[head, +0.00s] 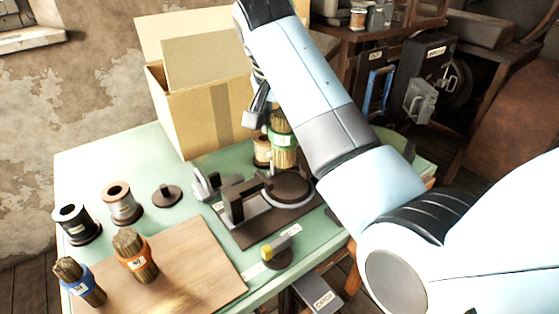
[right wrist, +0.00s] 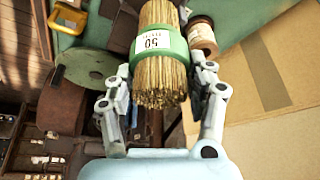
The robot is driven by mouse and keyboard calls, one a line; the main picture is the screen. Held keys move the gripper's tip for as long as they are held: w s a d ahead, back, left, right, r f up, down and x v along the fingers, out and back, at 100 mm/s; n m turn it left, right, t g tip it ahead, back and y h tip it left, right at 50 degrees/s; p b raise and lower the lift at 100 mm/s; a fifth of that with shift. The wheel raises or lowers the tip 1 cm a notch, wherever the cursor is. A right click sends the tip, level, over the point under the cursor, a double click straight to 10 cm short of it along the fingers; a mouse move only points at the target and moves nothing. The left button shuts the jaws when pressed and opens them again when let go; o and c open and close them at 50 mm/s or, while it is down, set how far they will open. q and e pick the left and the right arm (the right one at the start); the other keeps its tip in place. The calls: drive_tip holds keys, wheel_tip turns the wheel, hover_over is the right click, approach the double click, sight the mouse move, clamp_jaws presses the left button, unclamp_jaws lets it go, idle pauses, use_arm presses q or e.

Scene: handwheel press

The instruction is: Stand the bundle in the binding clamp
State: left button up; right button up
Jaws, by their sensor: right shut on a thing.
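The bundle (head: 284,158) is a thick sheaf of tan rods with a green band marked 50. My right gripper (head: 262,112) is shut on it at the band, and it fills the right wrist view (right wrist: 162,75) between the two fingers (right wrist: 166,72). In the head view the bundle is roughly upright, just behind and above the round dark seat (head: 290,187) of what looks like the binding clamp (head: 235,205). I cannot tell whether its lower end touches the seat. My right arm hides part of the bundle. My left gripper is out of view.
An open cardboard box (head: 195,115) stands behind. A copper spool (head: 261,152) is close beside the bundle. Blue-banded (head: 80,283) and orange-banded (head: 135,258) bundles stand at the wooden board (head: 195,262). A yellow-topped piece (head: 277,255) stands in front of the clamp.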

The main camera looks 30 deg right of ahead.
sight(285, 152)
wheel_tip(285, 152, down, 4)
drive_tip(key=shift+s+r, duration=0.15)
wheel_tip(285, 152, down, 2)
drive_tip(key=shift+f, duration=0.9)
drive_tip(key=o, duration=1.2)
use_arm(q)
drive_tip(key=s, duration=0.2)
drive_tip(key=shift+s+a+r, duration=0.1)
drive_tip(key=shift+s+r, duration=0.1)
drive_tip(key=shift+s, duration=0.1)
use_arm(e)
drive_tip(key=shift+o, duration=0.2)
